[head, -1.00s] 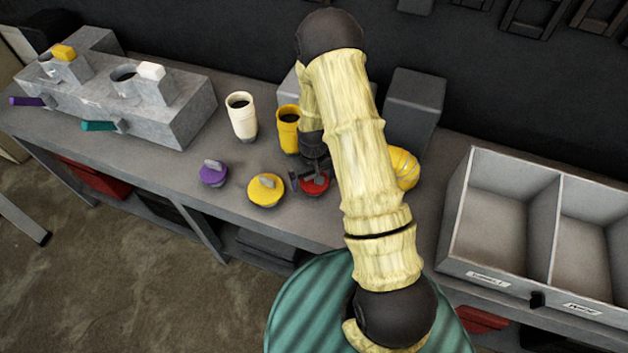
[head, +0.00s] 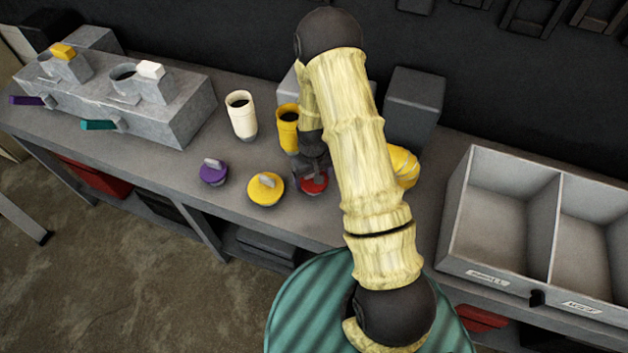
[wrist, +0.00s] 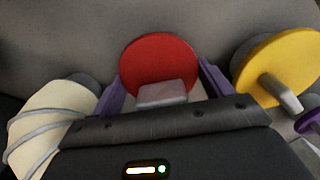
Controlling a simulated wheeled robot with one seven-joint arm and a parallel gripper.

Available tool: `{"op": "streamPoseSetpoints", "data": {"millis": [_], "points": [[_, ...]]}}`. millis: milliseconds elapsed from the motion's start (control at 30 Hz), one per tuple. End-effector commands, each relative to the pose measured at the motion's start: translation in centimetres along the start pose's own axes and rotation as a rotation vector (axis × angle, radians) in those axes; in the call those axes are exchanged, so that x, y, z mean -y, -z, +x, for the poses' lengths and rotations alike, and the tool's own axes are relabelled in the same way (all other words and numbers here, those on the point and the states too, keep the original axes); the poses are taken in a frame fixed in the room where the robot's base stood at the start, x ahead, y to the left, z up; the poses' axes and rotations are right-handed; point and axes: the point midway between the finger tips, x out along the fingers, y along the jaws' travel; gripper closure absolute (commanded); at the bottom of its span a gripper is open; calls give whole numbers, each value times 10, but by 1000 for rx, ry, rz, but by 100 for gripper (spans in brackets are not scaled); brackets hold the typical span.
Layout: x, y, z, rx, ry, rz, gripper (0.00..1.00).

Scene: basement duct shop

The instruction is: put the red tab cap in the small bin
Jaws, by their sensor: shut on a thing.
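The red tab cap (head: 314,184) is a round red disc with a grey tab. In the head view it sits on the bench, partly hidden by my arm. In the wrist view the red cap (wrist: 160,62) shows between two purple fingers, its grey tab close to the palm. My gripper (head: 312,166) is shut on it, and the gripper also fills the lower wrist view (wrist: 160,92). A grey bin (head: 512,286) with two compartments stands at the right. Each compartment has a white front label, too blurred to read surely. Both compartments look empty.
A yellow tab cap (head: 264,190) and a purple one (head: 213,173) lie left of the red cap. Behind stand a cream cup (head: 241,118) and a yellow cup (head: 288,130). A yellow rounded object (head: 404,167) lies right, partly behind my arm.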

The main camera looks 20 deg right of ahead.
Motion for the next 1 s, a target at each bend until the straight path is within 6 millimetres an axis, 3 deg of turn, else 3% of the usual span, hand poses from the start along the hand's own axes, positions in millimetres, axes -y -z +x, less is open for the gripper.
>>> {"op": "streamPoseSetpoints", "data": {"millis": [333,800,1000], "points": [[0,1,-14,-4,-1,0,49],[0,1,-86,-4,-1,1,49],[0,0,-100,-1,0,1,49]]}}
